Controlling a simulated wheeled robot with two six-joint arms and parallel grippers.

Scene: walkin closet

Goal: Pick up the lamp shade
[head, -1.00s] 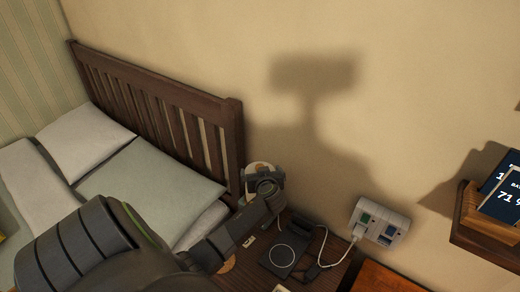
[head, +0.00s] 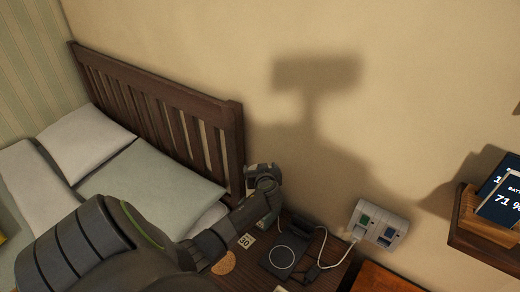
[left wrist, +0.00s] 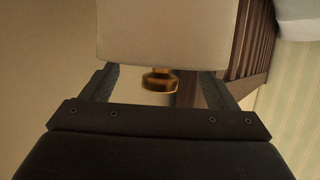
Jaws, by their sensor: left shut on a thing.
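The lamp shade (left wrist: 165,35) is a pale, off-white form at the top of the left wrist view. My left gripper (left wrist: 158,75) has one finger on each side of it and is shut on it. A brass-coloured round piece (left wrist: 159,80) shows just below the shade's edge, between the fingers. In the head view my left gripper (head: 262,172) is beside the headboard's right post, above the nightstand. The shade is hidden there behind my gripper and wrist. My right gripper is in neither view.
The nightstand top (head: 252,262) holds a dark charging pad (head: 284,257), a small card marked 30 (head: 247,240) and a round tan disc (head: 224,263). A wall outlet (head: 379,222) with a plugged cable is to the right. The wooden headboard (head: 160,110) stands close on the left.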

